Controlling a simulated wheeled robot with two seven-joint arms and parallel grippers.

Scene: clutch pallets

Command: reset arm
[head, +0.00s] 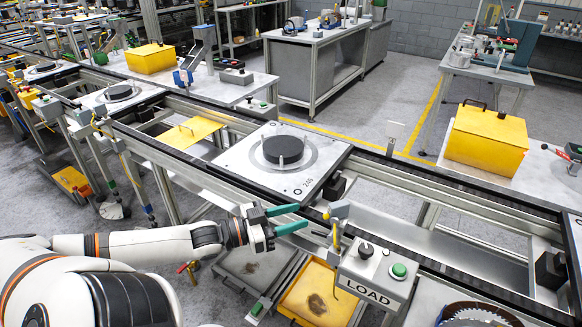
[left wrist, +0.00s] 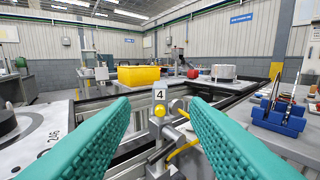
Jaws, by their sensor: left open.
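My left gripper (head: 301,216) has two green fingers, spread apart with nothing between them. It is above the near rail of the conveyor, in front of the pallet plate (head: 328,158) with a black disc (head: 283,149). In the left wrist view the green fingers of the gripper (left wrist: 160,106) stand wide on either side. My left arm stretches in from the left. My right gripper is not in view.
A LOAD control box (head: 376,270) with a green button stands right of the gripper, near the rail. A yellow box (head: 486,138) sits on the bench at right. A yellow tray (head: 318,293) is below the conveyor. A blue holder (left wrist: 278,116) is at right in the wrist view.

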